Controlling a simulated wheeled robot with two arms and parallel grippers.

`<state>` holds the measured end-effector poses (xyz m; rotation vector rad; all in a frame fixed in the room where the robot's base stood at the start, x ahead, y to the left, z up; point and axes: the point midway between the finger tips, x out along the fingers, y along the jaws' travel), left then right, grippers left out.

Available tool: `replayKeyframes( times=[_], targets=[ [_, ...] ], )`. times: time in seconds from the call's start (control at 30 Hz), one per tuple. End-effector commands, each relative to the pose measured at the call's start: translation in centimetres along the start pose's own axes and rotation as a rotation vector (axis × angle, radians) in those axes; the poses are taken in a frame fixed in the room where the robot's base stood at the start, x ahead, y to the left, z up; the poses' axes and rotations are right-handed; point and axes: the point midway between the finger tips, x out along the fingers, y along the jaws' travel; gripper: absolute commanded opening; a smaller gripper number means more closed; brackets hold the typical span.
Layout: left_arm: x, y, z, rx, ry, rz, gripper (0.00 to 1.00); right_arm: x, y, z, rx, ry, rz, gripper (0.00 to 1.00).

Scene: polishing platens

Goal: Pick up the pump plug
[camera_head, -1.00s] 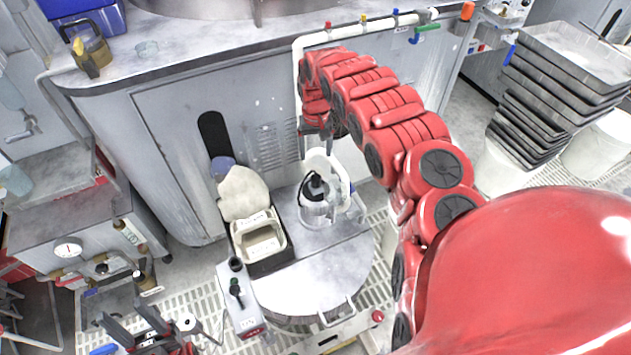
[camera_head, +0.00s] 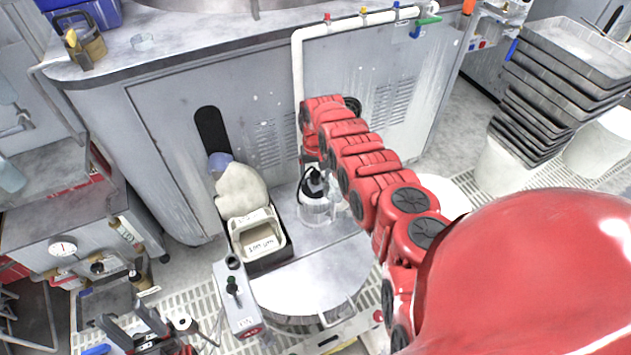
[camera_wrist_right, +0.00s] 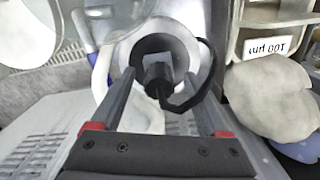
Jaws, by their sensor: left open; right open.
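The pump plug (camera_head: 313,184) is a black piece with a looped black cord or handle, seated in the round, pale pump housing on the machine top. It also shows in the right wrist view (camera_wrist_right: 158,82), inside a white ring. My right gripper (camera_wrist_right: 161,78) is open, pointing down at the plug, with one finger on each side of it. I cannot tell whether the fingers touch it. In the head view, the end of my right arm partly hides this spot. My left gripper (camera_head: 130,325) is open and empty at the lower left, far from the plug.
A labelled white tray (camera_head: 262,243) and a pale lumpy cloth or bag (camera_head: 241,188) lie left of the plug. A round metal lid (camera_head: 310,285) is in front. A white pipe (camera_head: 297,85) rises behind. A control box (camera_head: 236,300) stands at front left. Black trays (camera_head: 560,80) are stacked at right.

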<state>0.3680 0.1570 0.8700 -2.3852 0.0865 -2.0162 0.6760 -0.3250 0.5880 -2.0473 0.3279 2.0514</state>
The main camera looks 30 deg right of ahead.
Motion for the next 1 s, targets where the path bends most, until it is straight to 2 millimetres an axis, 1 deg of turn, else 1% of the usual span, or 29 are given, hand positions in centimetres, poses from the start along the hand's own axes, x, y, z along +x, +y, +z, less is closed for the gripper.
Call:
replayKeyframes(
  times=[0.03,0.23,0.37,0.4,0.47,0.5,0.57,0.6,0.67,1.0],
  targets=[
    [-0.45,0.02,0.07,0.0,0.0,0.0,0.5,0.59,0.06,-0.01,0.001,0.001,0.001,0.79],
    [-0.22,0.01,0.03,0.0,0.001,0.0,0.5,0.32,0.09,-0.06,0.001,0.001,0.001,0.79],
    [-0.22,0.01,0.03,0.0,0.0,0.0,0.5,0.31,0.08,-0.07,0.001,0.001,0.0,0.55],
    [-0.22,0.01,0.03,0.0,0.0,0.0,0.5,0.3,0.08,-0.07,0.001,0.001,0.0,0.48],
    [-0.22,0.01,0.03,0.0,0.0,0.0,0.5,0.29,0.08,-0.07,0.001,0.002,0.0,0.37],
    [-0.22,0.01,0.03,0.0,0.0,0.0,0.5,0.3,0.08,-0.07,0.001,0.002,0.0,0.3],
    [-0.22,0.01,0.03,0.0,0.001,0.0,0.5,0.29,0.08,-0.08,0.001,0.002,0.0,0.19],
    [-0.22,0.01,0.03,0.0,0.001,0.0,0.5,0.29,0.08,-0.08,0.001,0.002,0.0,0.12],
    [-0.23,0.01,0.04,0.0,0.0,0.0,0.5,0.29,0.08,-0.07,0.001,0.002,0.0,0.01],
    [-0.1,0.01,0.01,0.0,0.0,0.0,0.5,0.1,0.09,-0.09,0.001,0.002,0.0,0.0]
  ],
)
